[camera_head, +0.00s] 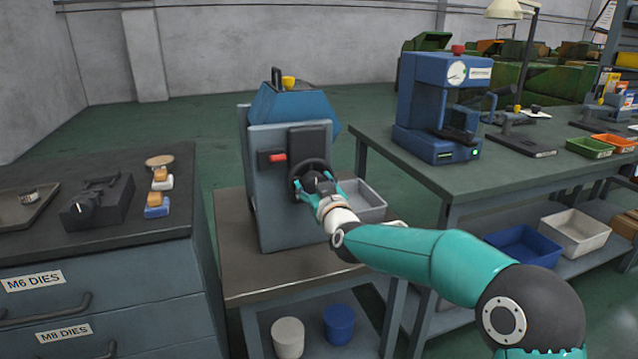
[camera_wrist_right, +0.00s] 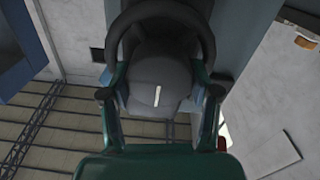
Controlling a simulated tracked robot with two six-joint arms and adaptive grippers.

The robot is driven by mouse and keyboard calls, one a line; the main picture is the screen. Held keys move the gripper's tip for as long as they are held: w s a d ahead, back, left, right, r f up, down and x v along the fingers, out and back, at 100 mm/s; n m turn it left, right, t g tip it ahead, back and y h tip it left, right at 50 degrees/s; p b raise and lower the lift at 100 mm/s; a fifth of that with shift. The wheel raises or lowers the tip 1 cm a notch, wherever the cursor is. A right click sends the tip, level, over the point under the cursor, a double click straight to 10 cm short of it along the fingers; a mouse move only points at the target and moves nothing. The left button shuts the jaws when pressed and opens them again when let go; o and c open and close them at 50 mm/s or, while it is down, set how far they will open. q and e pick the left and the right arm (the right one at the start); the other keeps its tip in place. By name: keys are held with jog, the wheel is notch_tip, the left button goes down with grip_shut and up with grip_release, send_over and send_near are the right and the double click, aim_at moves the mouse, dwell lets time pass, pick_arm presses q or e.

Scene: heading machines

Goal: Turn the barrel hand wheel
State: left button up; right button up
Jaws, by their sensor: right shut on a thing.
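The barrel hand wheel (camera_head: 298,186) is a black ring with a hub on the front of a grey and blue machine (camera_head: 262,190). In the right wrist view, the wheel's rim (camera_wrist_right: 160,10) arches over a dark round hub with a white mark (camera_wrist_right: 157,95). My right gripper (camera_head: 318,184) is at the wheel, and its two fingers (camera_wrist_right: 160,92) stand on either side of the hub. It is shut on the hand wheel. The fingers hide part of the wheel in the head view. My left gripper is not in view.
A red lever (camera_head: 278,157) sticks out left of the wheel, and a grey bin (camera_head: 367,203) sits right of the machine. A bench (camera_head: 390,165) with a blue press (camera_head: 440,105) stands at right. A die cabinet (camera_head: 110,270) stands at left.

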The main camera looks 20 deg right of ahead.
jog(key=shift+a+f, duration=0.1)
jog(key=shift+f, duration=0.4)
jog(key=o, duration=1.1)
jog(key=shift+o, duration=0.3)
jog(key=shift+r, duration=0.25)
jog(key=shift+s, duration=0.1)
jog(key=s, duration=1.1)
jog(key=shift+s, duration=0.4)
